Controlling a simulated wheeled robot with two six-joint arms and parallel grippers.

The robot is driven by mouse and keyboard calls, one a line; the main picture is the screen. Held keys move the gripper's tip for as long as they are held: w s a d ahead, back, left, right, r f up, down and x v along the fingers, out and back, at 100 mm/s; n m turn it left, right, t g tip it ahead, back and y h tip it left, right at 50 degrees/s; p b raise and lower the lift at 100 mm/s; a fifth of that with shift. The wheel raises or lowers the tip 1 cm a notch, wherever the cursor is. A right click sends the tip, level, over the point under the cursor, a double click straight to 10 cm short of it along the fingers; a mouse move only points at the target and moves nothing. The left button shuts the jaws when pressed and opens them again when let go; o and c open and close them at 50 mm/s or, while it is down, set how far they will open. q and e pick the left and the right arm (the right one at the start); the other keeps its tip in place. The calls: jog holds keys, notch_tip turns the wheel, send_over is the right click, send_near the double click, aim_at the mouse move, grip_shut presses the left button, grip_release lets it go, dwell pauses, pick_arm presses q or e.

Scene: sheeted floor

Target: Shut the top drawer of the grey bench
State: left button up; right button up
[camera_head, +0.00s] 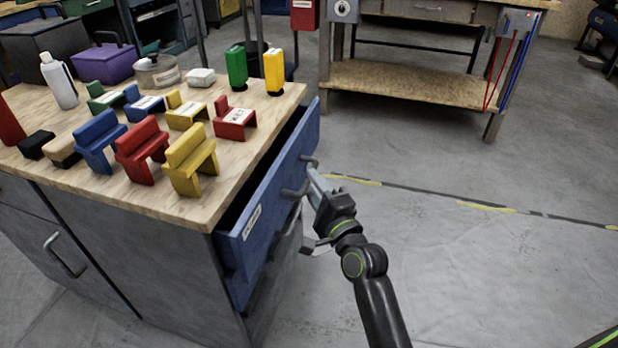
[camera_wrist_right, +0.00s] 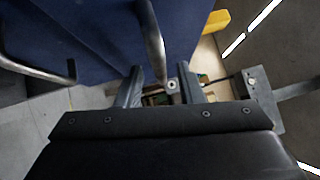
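The grey bench (camera_head: 95,262) stands at the left with a wooden top. Its blue top drawer (camera_head: 268,222) is partly open on the right side, with a dark gap behind its front. The drawer has a grey metal handle (camera_head: 293,191), which also shows in the right wrist view (camera_wrist_right: 153,35). My right gripper (camera_head: 318,184) is at the handle, in front of the drawer. In the wrist view its two fingers (camera_wrist_right: 160,90) are apart, with the handle's bar reaching between them. Whether they touch it I cannot tell. My left gripper is not in view.
Another workbench (camera_head: 410,83) with a low shelf stands at the back. The floor (camera_head: 480,260) to the right is clear.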

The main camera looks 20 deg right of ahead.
jog(key=shift+x, duration=1.25)
jog(key=shift+c, duration=0.2)
grip_shut()
